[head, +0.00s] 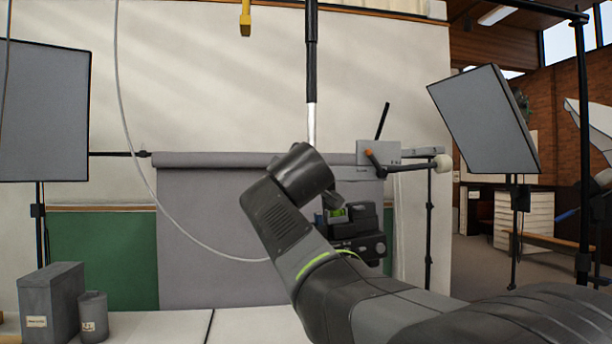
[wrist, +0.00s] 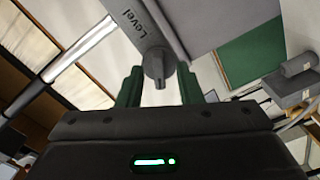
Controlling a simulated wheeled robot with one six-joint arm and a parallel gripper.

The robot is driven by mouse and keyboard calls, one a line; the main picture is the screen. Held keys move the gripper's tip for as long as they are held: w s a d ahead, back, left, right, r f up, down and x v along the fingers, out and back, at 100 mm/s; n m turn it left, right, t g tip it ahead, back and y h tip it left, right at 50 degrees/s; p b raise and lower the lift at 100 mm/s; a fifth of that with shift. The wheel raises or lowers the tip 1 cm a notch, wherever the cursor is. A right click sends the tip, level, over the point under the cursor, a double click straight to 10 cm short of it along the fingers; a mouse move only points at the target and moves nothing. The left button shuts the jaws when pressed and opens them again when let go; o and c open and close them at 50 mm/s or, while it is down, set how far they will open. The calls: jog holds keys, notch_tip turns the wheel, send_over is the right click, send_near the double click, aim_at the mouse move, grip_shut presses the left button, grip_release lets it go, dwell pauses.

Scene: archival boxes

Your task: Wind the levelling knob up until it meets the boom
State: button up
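In the wrist view, the grey levelling knob (wrist: 157,66) sits below a pale grey block marked "Level" (wrist: 140,22). My gripper (wrist: 159,84) has its two green fingers on either side of the knob, with a visible gap on each side. It is open and holds nothing. In the head view, the grey boom block (head: 378,153) with an orange lever is right of the upright column (head: 312,70). A dark camera-like device (head: 362,240) hangs below it. My arm hides the knob and most of my gripper there. I cannot tell the gap between knob and boom.
Grey panels on stands rise at left (head: 45,110) and right (head: 484,120). A grey box (head: 50,300) and a small grey canister (head: 93,316) stand on the white table (head: 170,328) at lower left. A pale cable (head: 150,190) loops down at left of my arm.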

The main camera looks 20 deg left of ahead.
jog(key=b+v, duration=0.2)
jog(key=v, duration=1.1)
jog(key=shift+s, duration=0.35)
jog(key=shift+d, duration=0.1)
jog(key=p+x, duration=0.2)
jog(key=x, duration=1.2)
jog(key=shift+s+d, duration=0.15)
jog(key=shift+d, duration=0.05)
